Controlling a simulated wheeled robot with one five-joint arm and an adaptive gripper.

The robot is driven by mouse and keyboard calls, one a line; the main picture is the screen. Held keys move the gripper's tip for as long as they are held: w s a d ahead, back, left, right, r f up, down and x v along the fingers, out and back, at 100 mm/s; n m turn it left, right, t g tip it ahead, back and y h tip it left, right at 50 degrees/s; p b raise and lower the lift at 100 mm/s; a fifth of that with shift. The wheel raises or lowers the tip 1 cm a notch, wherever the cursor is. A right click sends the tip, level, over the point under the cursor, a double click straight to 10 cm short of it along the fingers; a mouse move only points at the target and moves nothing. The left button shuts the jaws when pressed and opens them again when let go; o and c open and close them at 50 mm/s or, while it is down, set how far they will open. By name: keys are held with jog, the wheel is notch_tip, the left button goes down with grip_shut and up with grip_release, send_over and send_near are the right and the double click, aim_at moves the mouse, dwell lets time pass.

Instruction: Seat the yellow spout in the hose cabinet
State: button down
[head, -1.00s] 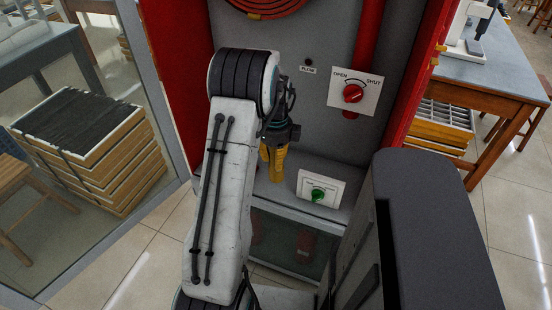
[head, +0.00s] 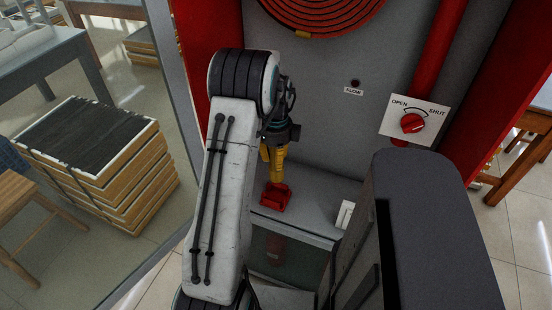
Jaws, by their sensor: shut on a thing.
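My gripper (head: 277,153) is inside the red-sided hose cabinet (head: 320,85), low and in front of its grey back wall. It is shut on the yellow spout (head: 277,172), which hangs roughly upright below it. A red block-like holder (head: 275,199) stands on the cabinet's grey floor directly under the spout. The spout's lower end overlaps the holder's top in the picture; I cannot tell whether it is in it, touching or just above. My arm hides part of the cabinet's left side.
A red coiled hose (head: 320,15) hangs above. An OPEN/SHUT plate (head: 415,120) with a red knob and a red pipe (head: 439,50) are at right. A white panel's edge (head: 345,214) shows beside my dark body. Bare cabinet floor (head: 315,205) lies right of the holder.

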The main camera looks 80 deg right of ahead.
aim_at(276, 174)
jog(key=shift+f, duration=0.15)
jog(key=shift+f+b, duration=2.5)
jog(key=shift+f, duration=0.75)
jog(key=shift+w+f+b, duration=0.1)
jog(key=shift+f+b, duration=1.2)
jog(key=shift+f, duration=0.4)
jog(key=c, duration=0.9)
grip_release()
jog(key=shift+c, duration=0.2)
jog(key=shift+r+p, duration=2.6)
jog(key=shift+r, duration=0.9)
